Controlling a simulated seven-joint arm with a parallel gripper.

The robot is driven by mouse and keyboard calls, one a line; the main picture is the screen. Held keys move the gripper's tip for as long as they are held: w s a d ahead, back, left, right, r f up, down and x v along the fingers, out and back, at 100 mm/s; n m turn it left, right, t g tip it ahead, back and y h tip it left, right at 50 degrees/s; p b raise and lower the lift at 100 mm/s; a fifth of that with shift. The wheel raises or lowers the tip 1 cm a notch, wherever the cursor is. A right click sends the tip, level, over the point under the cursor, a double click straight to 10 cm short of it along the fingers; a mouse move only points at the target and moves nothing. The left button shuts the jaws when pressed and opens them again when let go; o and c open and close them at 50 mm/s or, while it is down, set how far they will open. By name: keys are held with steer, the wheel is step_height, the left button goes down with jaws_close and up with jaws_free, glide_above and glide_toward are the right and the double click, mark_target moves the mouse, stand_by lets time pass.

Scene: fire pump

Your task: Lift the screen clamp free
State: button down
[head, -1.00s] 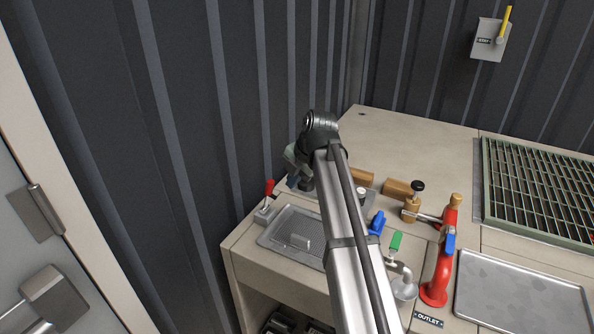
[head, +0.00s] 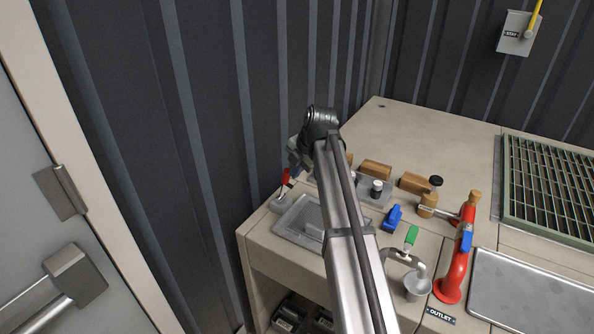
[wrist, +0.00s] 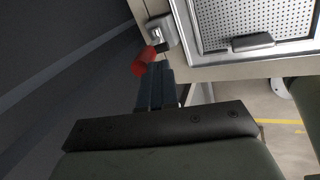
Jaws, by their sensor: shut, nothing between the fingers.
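The screen clamp (head: 282,199) has a grey base and a red handle, standing at the left corner of the mesh screen (head: 290,222). In the head view its handle points up. In the wrist view the clamp's grey base (wrist: 161,30) sits by the frame of the screen, with the red handle (wrist: 144,63) pointing toward my gripper (wrist: 157,70). The gripper's dark fingers are shut and empty, their tips right beside the handle; I cannot tell whether they touch it. In the head view the fingers are largely hidden by my arm.
A dark ribbed wall rises close behind and left of the clamp. A grey block (wrist: 252,42) lies on the screen. Wooden blocks (head: 376,168), a blue part (head: 392,217) and a red outlet pipe (head: 455,272) stand to the right on the bench.

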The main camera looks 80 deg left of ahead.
mark_target(285, 170)
steer(key=s+a, duration=0.1)
steer(key=s+a+r+t+h, duration=0.1)
steer(key=shift+s+a+r, duration=0.1)
steer(key=shift+s+a, duration=0.1)
steer(key=shift+a, duration=0.15)
steer(key=shift+s+a, duration=0.1)
steer(key=shift+s, duration=0.15)
steer(key=shift+w+d+r, duration=0.1)
steer(key=shift+w+d, duration=0.1)
steer(key=shift+d, duration=0.15)
steer(key=w+d+v, duration=0.1)
steer(key=v, duration=1)
steer(key=shift+d, duration=0.3)
